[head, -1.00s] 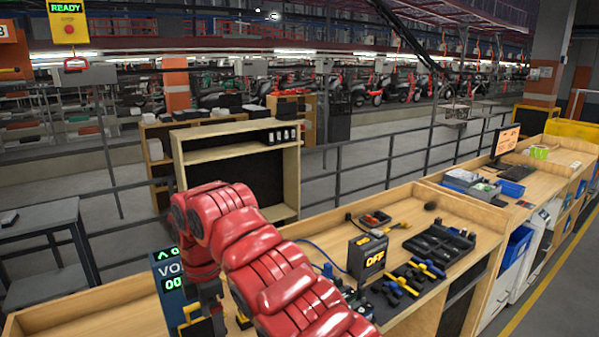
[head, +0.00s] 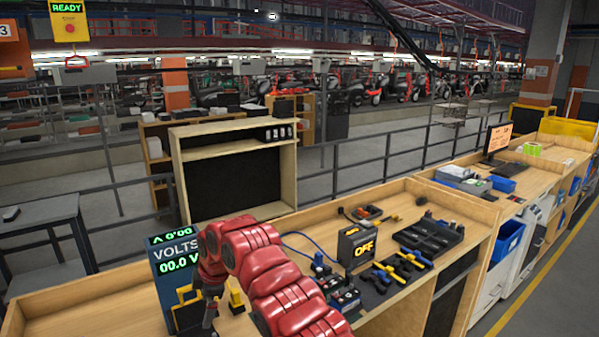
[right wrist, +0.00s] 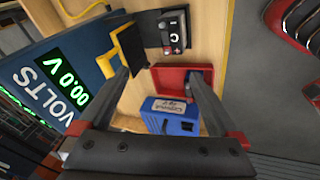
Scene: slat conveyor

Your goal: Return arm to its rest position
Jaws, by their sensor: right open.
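My right arm (head: 275,272) is red and comes in from the bottom of the head view. It bends over the near workbench, and its dark right gripper (head: 210,312) points down beside the blue voltmeter. In the right wrist view the same gripper (right wrist: 158,75) has its two fingers spread wide with nothing held between them. The blue voltmeter (head: 170,285) reads 00.0 V and stands left of the gripper; it also shows in the right wrist view (right wrist: 48,75). My left gripper is not in view.
On the bench (head: 400,212) are a black OFF box (head: 355,247), a dark tray (head: 430,237) and yellow and blue clamps (head: 390,277). The wrist view shows a blue labelled box (right wrist: 170,117), a red tray (right wrist: 165,77) and a black switch unit (right wrist: 172,32) close by.

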